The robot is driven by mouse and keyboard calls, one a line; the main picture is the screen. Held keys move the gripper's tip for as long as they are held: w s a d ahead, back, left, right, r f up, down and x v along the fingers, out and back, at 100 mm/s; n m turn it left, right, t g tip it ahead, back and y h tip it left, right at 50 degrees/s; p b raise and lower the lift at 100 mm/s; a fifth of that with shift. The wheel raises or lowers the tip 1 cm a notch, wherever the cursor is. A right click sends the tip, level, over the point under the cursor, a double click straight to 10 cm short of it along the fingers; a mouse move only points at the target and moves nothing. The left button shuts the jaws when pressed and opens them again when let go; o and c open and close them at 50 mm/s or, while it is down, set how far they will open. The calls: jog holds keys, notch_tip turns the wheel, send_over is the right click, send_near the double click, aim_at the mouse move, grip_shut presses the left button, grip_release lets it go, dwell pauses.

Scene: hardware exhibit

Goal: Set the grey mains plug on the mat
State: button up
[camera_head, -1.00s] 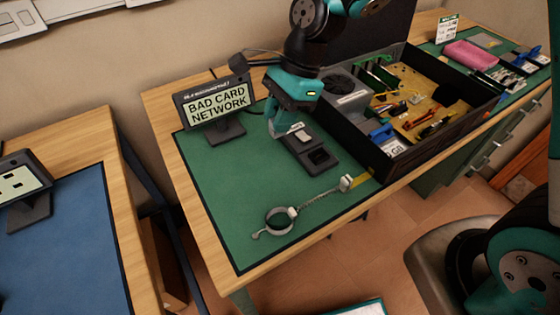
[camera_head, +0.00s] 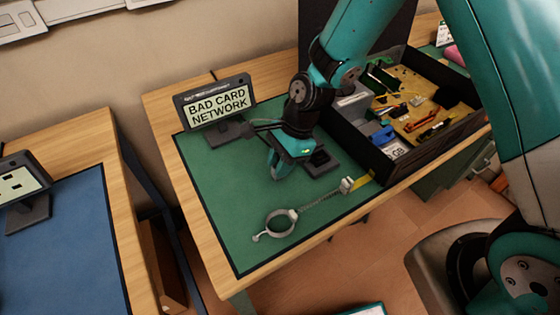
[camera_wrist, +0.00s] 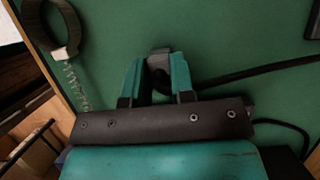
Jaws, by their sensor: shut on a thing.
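My gripper (camera_head: 277,168) is low over the green mat (camera_head: 225,195), left of a dark device. In the wrist view its two teal fingers (camera_wrist: 156,78) are shut on the grey mains plug (camera_wrist: 158,56). The plug's grey end shows between the fingertips, and a black cable runs from it to the right. In the head view the plug is hidden by the gripper. The mat also fills most of the wrist view (camera_wrist: 240,45). I cannot tell whether the plug touches the mat.
A wrist strap with a coiled cord (camera_head: 293,215) lies on the mat in front. A dark device (camera_head: 322,160) sits close right of the gripper. A display reading "BAD CARD NETWORK" (camera_head: 218,105) stands behind. A black open toolbox (camera_head: 430,147) is at right. The mat's left part is clear.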

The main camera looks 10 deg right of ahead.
jog(key=shift+f, duration=0.1)
jog(key=o, duration=0.7)
jog(key=v, duration=1.2)
jog(key=shift+s+d+r+n+t, duration=0.25)
jog(key=shift+s+r+n, duration=1.95)
jog(key=shift+s+n, duration=1.2)
jog(key=shift+s+d+r+n+t, duration=0.1)
jog(key=shift+s+r+n+t, duration=0.1)
jog(key=shift+s+r+n, duration=2.6)
jog(key=shift+s+d+r+n+t, duration=0.25)
jog(key=shift+s+r+n, duration=1.35)
jog(key=shift+s+n, duration=2.35)
jog(key=shift+w+n, duration=0.65)
jog(key=shift+w, duration=0.1)
